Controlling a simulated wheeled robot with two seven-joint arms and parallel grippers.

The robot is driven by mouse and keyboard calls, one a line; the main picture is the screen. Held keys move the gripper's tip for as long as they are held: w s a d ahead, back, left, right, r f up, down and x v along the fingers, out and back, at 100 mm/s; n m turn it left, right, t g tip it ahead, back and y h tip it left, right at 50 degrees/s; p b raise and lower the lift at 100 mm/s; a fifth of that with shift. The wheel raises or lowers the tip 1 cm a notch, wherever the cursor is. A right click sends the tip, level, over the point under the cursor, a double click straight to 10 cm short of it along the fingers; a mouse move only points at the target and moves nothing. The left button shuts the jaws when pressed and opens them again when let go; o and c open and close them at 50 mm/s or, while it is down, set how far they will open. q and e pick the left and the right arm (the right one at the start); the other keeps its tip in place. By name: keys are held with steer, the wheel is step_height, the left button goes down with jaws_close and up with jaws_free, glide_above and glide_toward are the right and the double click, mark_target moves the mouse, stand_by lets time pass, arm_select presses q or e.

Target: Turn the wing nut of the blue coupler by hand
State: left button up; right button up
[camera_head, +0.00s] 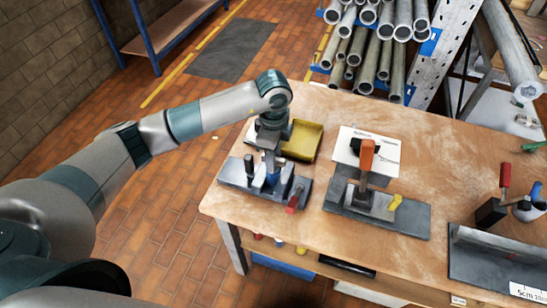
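My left gripper (268,163) points down over the left grey fixture plate (230,175) on the wooden workbench. Its fingers are small and dark against the fixture, and I cannot tell whether they are open or touching anything. A small blue part (272,178), which looks like the blue coupler, stands upright on this plate just below the fingers. The gripper hides part of it, and I cannot make out its wing nut. A red handle (294,202) sticks out at the plate's front right. My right gripper is not in view.
A yellow bin (304,140) stands close behind the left gripper. A middle fixture has an orange-handled clamp (367,155) and a yellow part (395,202). A right fixture has a red handle (505,176). A pipe rack (372,50) stands behind.

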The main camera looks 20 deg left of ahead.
arm_select(q)
steer(key=shift+r+p, duration=1.1)
steer(key=shift+r, duration=0.95)
steer(key=shift+a, duration=0.1)
